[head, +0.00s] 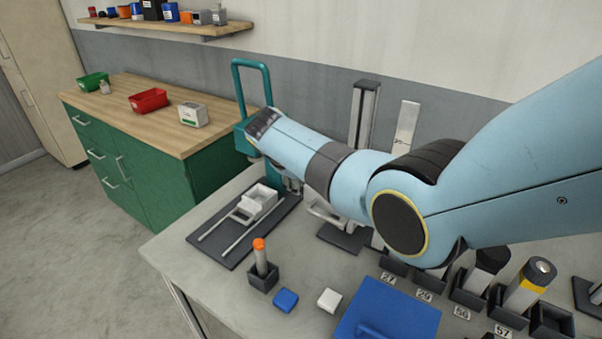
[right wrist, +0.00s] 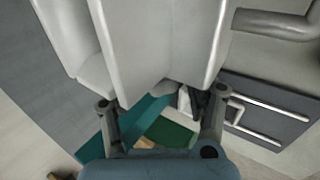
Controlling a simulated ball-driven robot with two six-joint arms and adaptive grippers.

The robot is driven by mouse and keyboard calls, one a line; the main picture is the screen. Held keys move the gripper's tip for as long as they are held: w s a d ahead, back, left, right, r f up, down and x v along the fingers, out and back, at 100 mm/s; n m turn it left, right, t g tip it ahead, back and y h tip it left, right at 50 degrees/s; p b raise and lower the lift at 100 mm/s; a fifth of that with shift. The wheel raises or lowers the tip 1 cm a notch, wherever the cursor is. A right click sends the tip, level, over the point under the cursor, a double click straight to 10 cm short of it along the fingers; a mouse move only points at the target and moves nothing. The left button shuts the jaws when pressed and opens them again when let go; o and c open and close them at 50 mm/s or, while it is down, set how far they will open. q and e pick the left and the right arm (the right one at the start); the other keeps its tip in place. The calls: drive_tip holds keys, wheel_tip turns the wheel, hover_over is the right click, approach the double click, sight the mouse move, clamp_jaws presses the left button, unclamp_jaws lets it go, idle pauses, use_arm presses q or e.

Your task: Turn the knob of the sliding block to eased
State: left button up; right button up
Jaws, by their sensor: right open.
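The sliding block (head: 262,197) is a white, box-like piece on two pale rails over a dark base plate (head: 232,245), near the table's left edge in the head view. No knob can be made out on it. The rails and dark plate (right wrist: 268,112) also show at the right of the right wrist view. My right gripper (head: 292,185) is mostly hidden behind its own arm, just right of the block. In the right wrist view its fingers (right wrist: 161,112) stand apart, with pale grey upright parts close in front. I cannot tell whether they touch. My left gripper is out of view.
A teal frame (head: 268,170) stands behind the block. An orange-topped cylinder (head: 260,255) in a dark holder, a blue block (head: 285,300) and a white block (head: 329,300) stand in front. A blue case (head: 390,315) and several holders lie to the right.

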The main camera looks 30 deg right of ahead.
drive_tip(key=v, duration=1.2)
